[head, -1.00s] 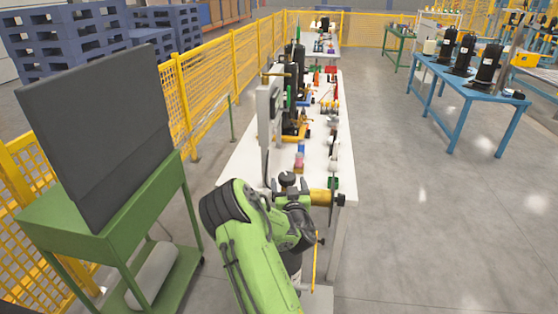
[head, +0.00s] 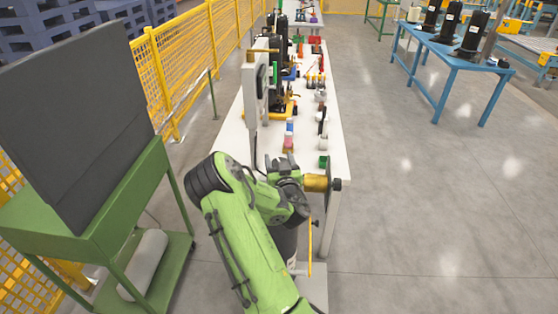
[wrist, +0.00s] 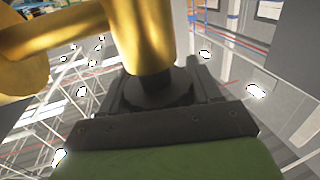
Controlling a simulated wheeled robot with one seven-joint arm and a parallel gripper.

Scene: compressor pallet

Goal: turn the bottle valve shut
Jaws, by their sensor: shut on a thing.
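A brass valve body (head: 317,183) shows just right of the end of my green arm in the head view, near the front end of the white table. A dark round part (head: 336,184) sits at its right end. In the wrist view, the brass valve body (wrist: 140,35) fills the upper left, with a short dark stem below it. My gripper (wrist: 160,92) is shut on a dark round knob (wrist: 158,90) under that stem. The dark fingers stand on both sides of the knob. My arm hides much of the bottle below (head: 290,262); how far the valve is turned cannot be told.
The white table (head: 332,140) bears tools, parts and an upright grey panel (head: 251,95). A green cart (head: 95,235) with a dark panel stands left, before a yellow fence (head: 180,70). A blue table (head: 455,70) with black cylinders stands right. The floor between is open.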

